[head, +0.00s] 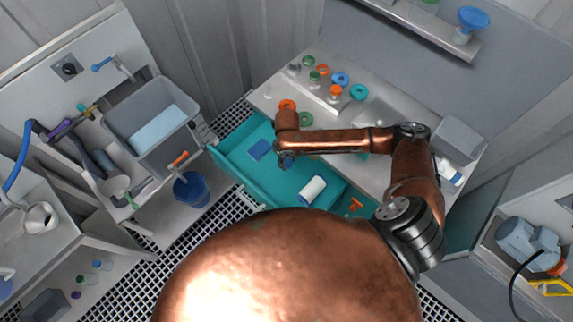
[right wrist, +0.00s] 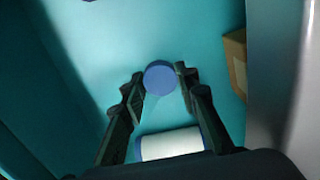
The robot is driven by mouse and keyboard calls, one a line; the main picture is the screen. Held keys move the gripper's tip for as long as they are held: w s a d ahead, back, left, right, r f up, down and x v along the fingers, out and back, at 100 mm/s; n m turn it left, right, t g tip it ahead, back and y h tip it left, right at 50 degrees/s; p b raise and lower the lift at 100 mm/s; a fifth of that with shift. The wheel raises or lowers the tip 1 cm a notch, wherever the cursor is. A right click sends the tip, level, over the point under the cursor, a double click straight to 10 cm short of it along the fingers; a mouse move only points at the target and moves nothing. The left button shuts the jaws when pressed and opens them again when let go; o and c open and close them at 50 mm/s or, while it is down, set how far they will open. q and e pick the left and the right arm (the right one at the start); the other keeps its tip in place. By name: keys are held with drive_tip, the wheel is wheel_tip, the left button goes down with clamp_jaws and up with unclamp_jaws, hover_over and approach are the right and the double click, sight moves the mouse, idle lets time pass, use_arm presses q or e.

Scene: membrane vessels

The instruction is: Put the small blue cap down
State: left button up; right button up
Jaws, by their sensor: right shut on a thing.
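The small blue cap (right wrist: 160,78) shows in the right wrist view as a round blue disc between the fingertips. My right gripper (right wrist: 161,84) is shut on it, one finger on each side. In the head view my right gripper (head: 286,160) points down over the open teal drawer (head: 232,168). I cannot make out the cap clearly there. The cap seems held above the teal drawer floor (right wrist: 85,75); the exact height is hard to tell. My left gripper is not in view.
In the drawer, a flat blue piece (head: 260,149) lies left of the gripper and a white roll (head: 312,190) lies to its right. A brown block (right wrist: 235,62) is at the drawer's side. Several coloured rings and caps (head: 340,79) stand on the counter behind.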

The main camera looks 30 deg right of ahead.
sight(287, 163)
drive_tip(key=shift+f, duration=1.6)
drive_tip(key=shift+f, duration=0.15)
drive_tip(key=o, duration=1)
wheel_tip(287, 163, up, 12)
drive_tip(key=shift+r+p, duration=0.2)
drive_tip(key=shift+p, duration=0.6)
